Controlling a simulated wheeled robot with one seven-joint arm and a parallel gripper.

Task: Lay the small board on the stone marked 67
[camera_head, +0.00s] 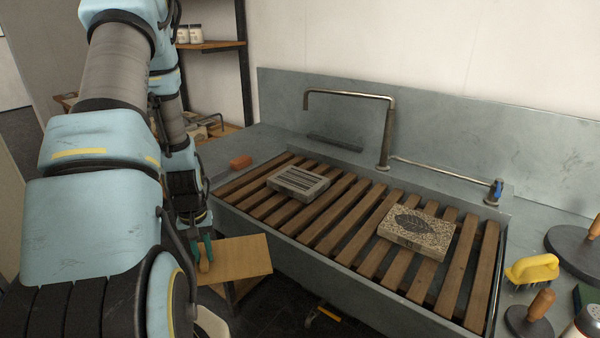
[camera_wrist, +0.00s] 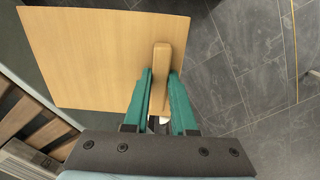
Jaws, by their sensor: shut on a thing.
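The small board (camera_head: 240,257) is a flat light-wood sheet with a wooden grip (camera_wrist: 161,67). My gripper (camera_head: 203,255) has its teal fingers shut on that grip. It holds the board off the floor, in front of the sink's left front edge. The board also shows in the wrist view (camera_wrist: 95,55), over dark floor tiles. Two stones lie on the slatted rack: a grey stone with dark stripes (camera_head: 298,182) at the left, and a speckled stone with a dark leaf picture (camera_head: 416,231) at the right.
The wooden slat rack (camera_head: 335,212) spans the grey sink, with bare slats between the stones. A tap (camera_head: 385,140) rises behind it. A yellow brush (camera_head: 532,269) and a wooden-handled tool (camera_head: 540,303) stand at the right.

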